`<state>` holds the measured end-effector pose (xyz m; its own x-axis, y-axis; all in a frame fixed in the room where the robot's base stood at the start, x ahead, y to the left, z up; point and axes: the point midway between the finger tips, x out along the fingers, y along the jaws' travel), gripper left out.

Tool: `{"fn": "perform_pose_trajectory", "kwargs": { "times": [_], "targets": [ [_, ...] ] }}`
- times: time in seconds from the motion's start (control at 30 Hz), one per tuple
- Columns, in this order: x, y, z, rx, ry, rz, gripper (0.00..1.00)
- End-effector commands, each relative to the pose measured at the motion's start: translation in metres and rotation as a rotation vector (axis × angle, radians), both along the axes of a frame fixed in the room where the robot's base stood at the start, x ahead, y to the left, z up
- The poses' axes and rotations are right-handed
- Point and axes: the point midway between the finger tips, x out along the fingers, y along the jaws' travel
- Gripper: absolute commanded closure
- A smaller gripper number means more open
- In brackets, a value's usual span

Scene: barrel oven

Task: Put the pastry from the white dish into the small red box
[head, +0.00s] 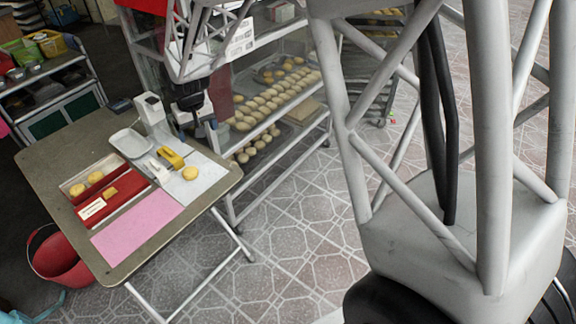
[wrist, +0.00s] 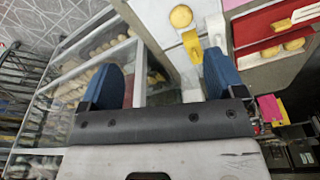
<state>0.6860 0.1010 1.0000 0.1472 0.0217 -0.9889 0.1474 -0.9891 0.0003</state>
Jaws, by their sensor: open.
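The white dish (head: 130,142) lies at the back of the table and looks empty in the head view. A round golden pastry (head: 190,173) lies on a pale flat sheet at the table's right; it also shows in the wrist view (wrist: 181,16). A small red box (head: 113,204) with a white label and a small yellow-brown piece at its edge sits left of it; it shows in the wrist view (wrist: 258,27). My gripper (wrist: 163,82) has its blue fingers wide apart with nothing between them. It hangs beyond the table's back right side, near the rack.
A tray (head: 72,187) with two pastries lies behind the red box. A yellow object (head: 171,157) and a white dispenser-like device (head: 150,109) stand near the dish. A pink sheet (head: 135,222) covers the front. A glazed rack (head: 272,118) of buns stands behind right.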

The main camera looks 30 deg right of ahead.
Motion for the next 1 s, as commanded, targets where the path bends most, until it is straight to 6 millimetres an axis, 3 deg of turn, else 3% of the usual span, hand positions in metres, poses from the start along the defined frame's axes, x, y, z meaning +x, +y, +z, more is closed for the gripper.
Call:
{"fn": "perform_pose_trajectory", "kwargs": {
  "times": [0.2,0.4,0.7,1.0],
  "targets": [
    [-0.055,-0.025,0.05,0.002,-0.02,-0.027,0.12],
    [-0.107,-0.045,0.084,0.002,-0.031,-0.052,0.12],
    [-0.191,-0.07,0.12,0.002,-0.048,-0.089,0.12],
    [-0.276,-0.09,0.138,0.001,-0.066,-0.127,0.12]
  ]
}}
